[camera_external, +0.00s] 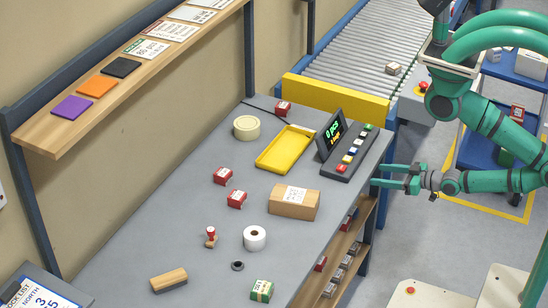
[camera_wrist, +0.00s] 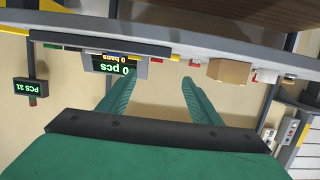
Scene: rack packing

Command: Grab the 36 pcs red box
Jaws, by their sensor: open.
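Small red boxes with white labels lie on the grey table: one at the back (camera_external: 283,107), one left of the middle (camera_external: 222,175) and one just in front of it (camera_external: 236,198). Their label text is too small to read, so I cannot tell which is the 36 pcs one. My gripper (camera_external: 377,176) is open and empty at the table's right edge, to the right of these boxes. In the wrist view its two fingers (camera_wrist: 157,82) are apart with nothing between them. That view is upside down, with small red items along the table edge.
A brown carton (camera_external: 293,202), a yellow tray (camera_external: 285,149) and a display with buttons (camera_external: 348,152) stand on the table. A tape roll (camera_external: 246,127), label roll (camera_external: 255,238), stamp (camera_external: 211,237) and green box (camera_external: 262,290) are also there. Small boxes lie on the shelf below (camera_external: 357,230).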

